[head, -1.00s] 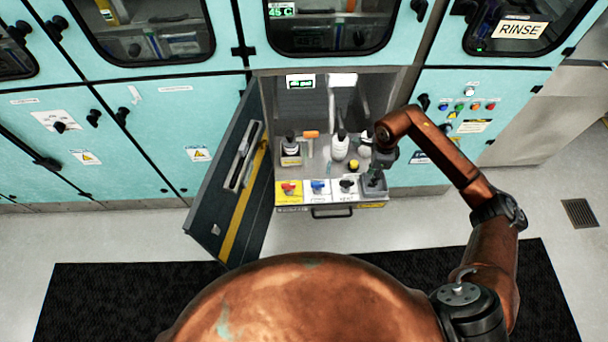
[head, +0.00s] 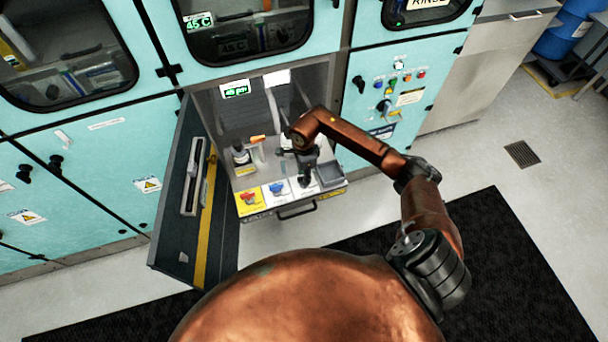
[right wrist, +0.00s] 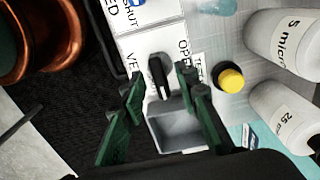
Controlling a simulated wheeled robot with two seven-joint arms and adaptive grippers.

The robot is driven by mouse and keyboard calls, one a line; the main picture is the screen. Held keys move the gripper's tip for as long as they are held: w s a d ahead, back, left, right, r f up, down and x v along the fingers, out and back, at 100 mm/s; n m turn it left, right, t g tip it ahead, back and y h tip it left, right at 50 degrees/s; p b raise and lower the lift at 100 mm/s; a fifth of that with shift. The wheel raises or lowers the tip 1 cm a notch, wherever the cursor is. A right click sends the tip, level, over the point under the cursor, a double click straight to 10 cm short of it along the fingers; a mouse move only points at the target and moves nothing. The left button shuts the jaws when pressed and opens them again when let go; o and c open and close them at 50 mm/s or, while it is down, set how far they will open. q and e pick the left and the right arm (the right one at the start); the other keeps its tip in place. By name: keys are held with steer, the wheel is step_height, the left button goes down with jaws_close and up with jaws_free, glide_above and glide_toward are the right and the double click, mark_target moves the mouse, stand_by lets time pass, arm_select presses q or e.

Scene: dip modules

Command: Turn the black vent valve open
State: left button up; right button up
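The black vent valve (head: 304,182) is the rightmost of three valves along the front of the pulled-out drawer (head: 322,196). In the right wrist view its dark handle (right wrist: 158,77) stands on a white label with "VE" and "OP" lettering partly visible. My right gripper (head: 306,170) hangs above the valve in the head view. In the right wrist view its green fingers (right wrist: 161,75) are spread, one on each side of the handle, with gaps showing. I cannot tell how far above the handle the fingertips are. My left gripper is not in view.
A red valve (head: 249,199) and a blue valve (head: 277,189) sit to the left. A grey open box (right wrist: 182,130) and a yellow-capped item (right wrist: 230,79) are close to the right gripper. White bottles (right wrist: 283,45) stand behind. The open cabinet door (head: 188,205) is at the left.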

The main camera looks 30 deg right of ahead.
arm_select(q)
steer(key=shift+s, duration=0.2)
arm_select(e)
steer(key=shift+c, duration=0.4)
jaws_close()
